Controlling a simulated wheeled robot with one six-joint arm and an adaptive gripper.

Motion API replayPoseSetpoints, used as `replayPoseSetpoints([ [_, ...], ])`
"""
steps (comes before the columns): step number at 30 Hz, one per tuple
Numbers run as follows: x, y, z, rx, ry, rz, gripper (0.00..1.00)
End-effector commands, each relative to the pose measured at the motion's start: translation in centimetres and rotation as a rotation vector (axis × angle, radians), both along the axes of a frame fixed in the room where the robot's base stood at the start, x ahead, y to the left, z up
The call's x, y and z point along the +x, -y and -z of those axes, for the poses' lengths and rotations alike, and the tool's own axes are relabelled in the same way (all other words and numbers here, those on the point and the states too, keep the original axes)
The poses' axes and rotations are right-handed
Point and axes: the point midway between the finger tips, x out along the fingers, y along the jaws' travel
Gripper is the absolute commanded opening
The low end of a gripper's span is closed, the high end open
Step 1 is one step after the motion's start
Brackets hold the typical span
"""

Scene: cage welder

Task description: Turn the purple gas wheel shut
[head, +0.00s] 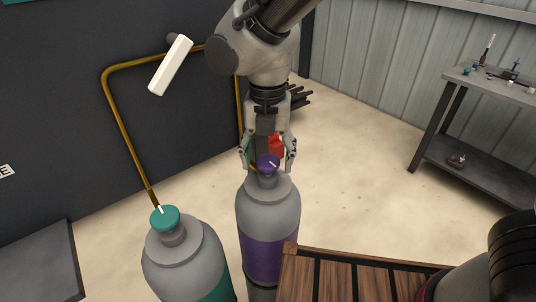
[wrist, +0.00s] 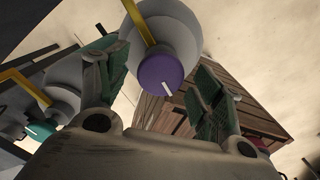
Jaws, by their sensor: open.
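The purple gas wheel (head: 268,162) sits on top of the grey gas bottle (head: 268,205) with a purple band, in the middle of the head view. A white mark shows on the wheel. My gripper (head: 268,160) points down over this bottle, its fingers apart on either side of the wheel. In the wrist view the wheel (wrist: 161,77) lies between the open fingers of my gripper (wrist: 155,85), with visible gaps to both. I cannot tell the exact height of the fingertips against the wheel.
A second bottle with a teal wheel (head: 165,218) stands at the left, joined to a brass pipe (head: 118,120). A white lever (head: 171,65) is on the dark wall. A wooden crate (head: 330,275) stands at the front right. A workbench (head: 495,85) is at the right; open floor lies between.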

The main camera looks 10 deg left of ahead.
Motion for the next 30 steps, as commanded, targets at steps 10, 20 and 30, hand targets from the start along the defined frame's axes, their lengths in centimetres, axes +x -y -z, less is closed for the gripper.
replayPoseSetpoints([
  [10, 0.01, 0.02, -0.03, 0.000, 0.000, 0.001, 0.36],
  [20, 0.01, -0.01, -0.05, 0.001, 0.000, 0.013, 0.21],
  [30, 0.04, 0.02, -0.04, -0.001, 0.001, 0.176, 0.21],
])
